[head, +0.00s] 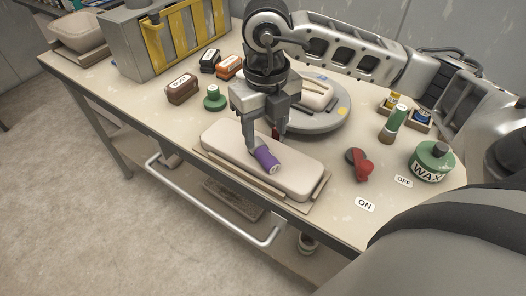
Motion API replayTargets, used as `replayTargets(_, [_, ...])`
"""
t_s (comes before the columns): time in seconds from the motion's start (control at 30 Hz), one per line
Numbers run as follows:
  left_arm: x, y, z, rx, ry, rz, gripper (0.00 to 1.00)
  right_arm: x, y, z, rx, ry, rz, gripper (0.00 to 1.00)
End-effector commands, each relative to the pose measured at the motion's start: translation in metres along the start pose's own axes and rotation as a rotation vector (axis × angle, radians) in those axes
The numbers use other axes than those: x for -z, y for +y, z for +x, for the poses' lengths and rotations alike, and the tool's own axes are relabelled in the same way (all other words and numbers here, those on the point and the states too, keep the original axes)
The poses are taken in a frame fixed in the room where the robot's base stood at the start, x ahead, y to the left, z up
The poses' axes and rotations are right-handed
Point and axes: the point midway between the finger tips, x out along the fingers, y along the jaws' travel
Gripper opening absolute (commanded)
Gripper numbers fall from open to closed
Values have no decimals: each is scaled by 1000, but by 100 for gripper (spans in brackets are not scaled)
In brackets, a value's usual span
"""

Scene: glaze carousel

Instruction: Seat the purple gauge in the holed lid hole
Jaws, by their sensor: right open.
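The purple gauge (267,159) is a short cylinder with a pale end face. It appears tilted or lying on the long beige lid (300,178) near the table's front edge. No hole shows in the lid; I cannot tell whether the gauge's far end is in one, as the gripper covers that part. My right gripper (266,143) points down over the lid, open, with its fingers around or just behind the gauge. One finger is close to the gauge's left side. My left gripper is not in view.
Behind my gripper is a grey round carousel (335,122) bearing a beige piece. A green-knobbed piece (214,98) and labelled blocks (183,89) stand left. A red-and-dark object (361,165), a green bottle (394,122) and a WAX jar (431,161) stand right.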

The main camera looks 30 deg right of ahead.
Motion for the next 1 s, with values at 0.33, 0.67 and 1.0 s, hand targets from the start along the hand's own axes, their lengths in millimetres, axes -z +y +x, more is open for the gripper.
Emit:
replayTargets(0.33, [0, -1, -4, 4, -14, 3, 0, -2, 1, 34, 0, 6, 0, 53])
replayTargets(0.67, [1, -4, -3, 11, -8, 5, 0, -3, 2, 60, -2, 0, -1, 53])
replayTargets(1.0, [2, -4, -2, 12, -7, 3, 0, -3, 2, 60, -2, 0, -1, 0])
